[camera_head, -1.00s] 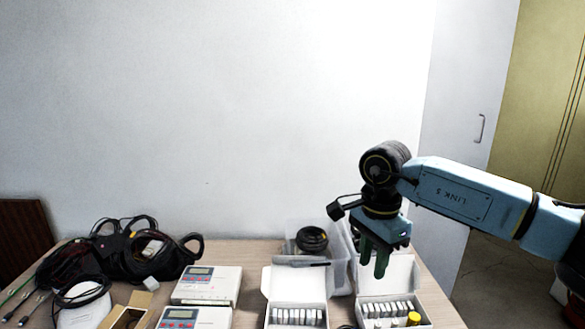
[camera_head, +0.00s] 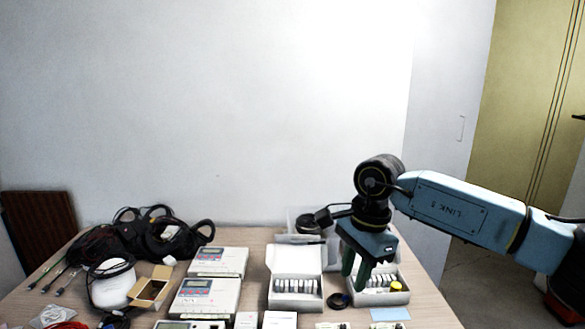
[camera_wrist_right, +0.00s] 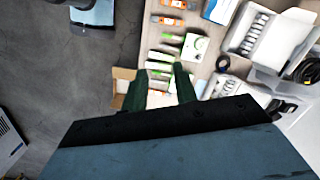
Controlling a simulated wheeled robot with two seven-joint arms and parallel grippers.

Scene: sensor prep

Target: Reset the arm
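My right arm comes in from the right in the head view. Its right gripper (camera_head: 355,274) points down above the table, in front of the right white box. Its two green fingers stand apart with nothing visible between them. In the right wrist view the gripper (camera_wrist_right: 160,82) also shows spread fingers, over the table's edge and small items. My left gripper is not in the head view.
The table (camera_head: 255,240) holds two open white boxes (camera_head: 296,258) (camera_head: 388,298) with rows of vials, meters (camera_head: 206,297), a black cable bundle (camera_head: 140,238), a small brown box (camera_head: 150,288) and a clear bin (camera_head: 292,222). A white wall stands behind. The air above the table's left side is clear.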

